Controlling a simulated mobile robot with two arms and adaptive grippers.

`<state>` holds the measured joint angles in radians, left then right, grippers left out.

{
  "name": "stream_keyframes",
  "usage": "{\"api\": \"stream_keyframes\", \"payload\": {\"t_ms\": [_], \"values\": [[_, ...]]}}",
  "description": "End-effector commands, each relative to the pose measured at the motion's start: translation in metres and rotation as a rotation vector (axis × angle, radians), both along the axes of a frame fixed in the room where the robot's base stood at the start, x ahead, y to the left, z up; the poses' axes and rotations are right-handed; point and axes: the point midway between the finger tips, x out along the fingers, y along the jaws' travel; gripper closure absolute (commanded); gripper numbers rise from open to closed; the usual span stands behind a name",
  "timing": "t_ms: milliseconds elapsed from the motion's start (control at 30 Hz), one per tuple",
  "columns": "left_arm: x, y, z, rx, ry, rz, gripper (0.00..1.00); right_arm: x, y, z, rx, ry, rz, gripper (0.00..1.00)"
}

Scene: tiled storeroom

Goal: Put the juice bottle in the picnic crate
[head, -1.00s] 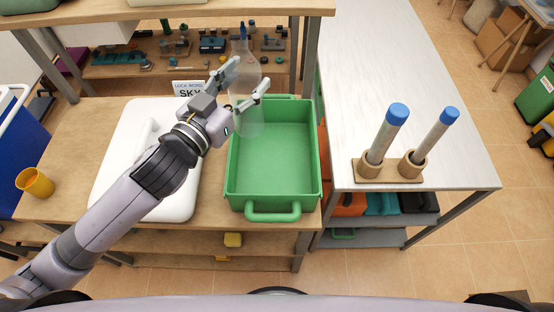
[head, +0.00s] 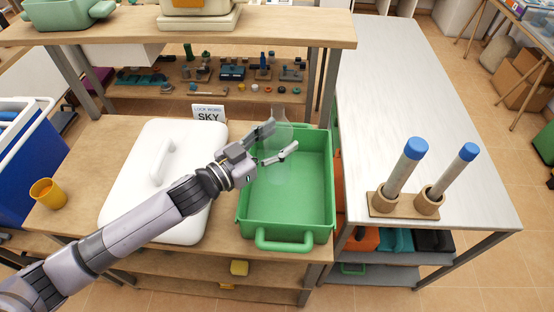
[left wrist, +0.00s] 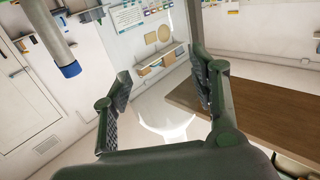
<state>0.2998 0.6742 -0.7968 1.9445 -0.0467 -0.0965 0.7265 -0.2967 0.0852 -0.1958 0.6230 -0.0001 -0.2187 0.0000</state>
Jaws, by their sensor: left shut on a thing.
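The juice bottle (head: 277,160) is clear and hard to make out. It stands roughly upright in my left gripper (head: 284,137), which is shut on its upper body. In the left wrist view, the clear bottle (left wrist: 166,122) shows between the two fingers (left wrist: 163,92). The picnic crate is the green open tub (head: 244,213) with end handles on the table. In the head view, the bottle's lower part shows against the crate's inside, near the far end. I cannot tell whether its base touches the crate floor. No right gripper shows.
A white lidded box (head: 130,195) is left of the crate, under my left arm. A sign (head: 208,113) stands behind. A yellow cup (head: 47,193) is at the far left. Two blue-capped tubes (head: 405,170) stand in a holder on the white table at right.

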Motion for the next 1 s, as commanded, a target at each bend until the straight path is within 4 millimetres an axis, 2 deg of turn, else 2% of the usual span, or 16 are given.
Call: {"api": "stream_keyframes", "payload": {"t_ms": [33,100,267,500,967,1000], "values": [[0.000,0.000,-0.011,-0.001,0.002,0.002,1.00,-0.004,0.000,-0.001,0.000,0.005,0.000,0.60],[0.000,0.000,-0.020,-0.001,0.001,0.001,1.00,-0.007,0.000,-0.002,0.000,0.010,0.001,0.60],[0.000,0.000,-0.032,0.000,-0.001,0.001,1.00,-0.009,0.003,-0.003,0.003,0.014,0.002,0.60],[0.000,0.000,-0.066,-0.001,0.001,0.002,1.00,-0.008,0.010,-0.005,0.011,0.013,0.002,0.60],[0.000,0.000,-0.074,0.000,-0.001,0.000,1.00,-0.005,0.008,-0.008,0.008,0.008,0.003,0.60],[0.000,0.000,-0.074,0.000,-0.001,0.000,0.45,-0.005,0.007,-0.007,0.008,0.008,0.003,0.60]]}}
